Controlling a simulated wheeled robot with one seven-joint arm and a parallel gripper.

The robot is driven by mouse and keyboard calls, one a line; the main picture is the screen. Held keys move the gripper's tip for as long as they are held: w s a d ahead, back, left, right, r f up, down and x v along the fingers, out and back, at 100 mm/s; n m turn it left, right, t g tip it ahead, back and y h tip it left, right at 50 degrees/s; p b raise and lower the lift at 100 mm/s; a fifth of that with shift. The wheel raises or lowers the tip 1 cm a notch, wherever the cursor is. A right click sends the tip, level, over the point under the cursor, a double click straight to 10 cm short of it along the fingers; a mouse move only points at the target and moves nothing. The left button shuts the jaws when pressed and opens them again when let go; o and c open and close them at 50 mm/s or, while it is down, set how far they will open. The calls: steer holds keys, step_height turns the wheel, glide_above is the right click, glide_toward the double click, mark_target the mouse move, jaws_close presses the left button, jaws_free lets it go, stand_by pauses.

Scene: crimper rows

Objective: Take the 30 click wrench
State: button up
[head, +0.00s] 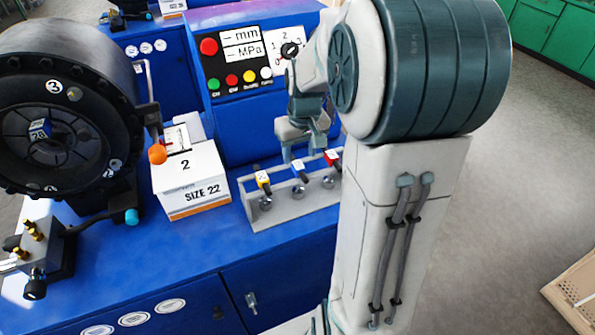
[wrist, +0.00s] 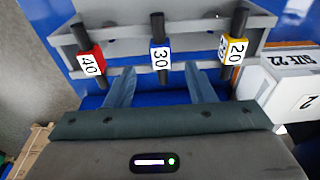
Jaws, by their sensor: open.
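The 30 click wrench (wrist: 160,55) has a blue collar with a white 30 label and a dark handle. It stands in the middle of a grey rack (wrist: 110,40), between a red 40 wrench (wrist: 91,62) and a yellow 20 wrench (wrist: 233,50). My gripper (wrist: 159,70) is open and empty. In the wrist view its two fingers point toward the 30 wrench, one on each side of it in the picture. In the head view my gripper (head: 306,143) is above the rack (head: 290,214). Whether the fingers touch the wrench cannot be told.
A white SIZE 22 box (head: 192,185) stands left of the rack on the blue bench (head: 150,255). A large black crimper head (head: 65,110) is further left. A control panel (head: 240,60) rises behind the rack. Grey floor (head: 500,190) lies to the right.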

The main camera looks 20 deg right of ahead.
mark_target(298, 165)
steer(key=shift+w+f+p, duration=0.15)
steer(key=shift+f+p, duration=0.05)
steer(key=shift+f, duration=1.05)
steer(key=shift+w+f+p, duration=0.2)
steer(key=shift+f+p, duration=0.05)
steer(key=shift+f, duration=1.05)
steer(key=shift+w+f+p, duration=0.15)
steer(key=shift+f+p, duration=0.05)
steer(key=shift+f, duration=1.05)
jaws_close()
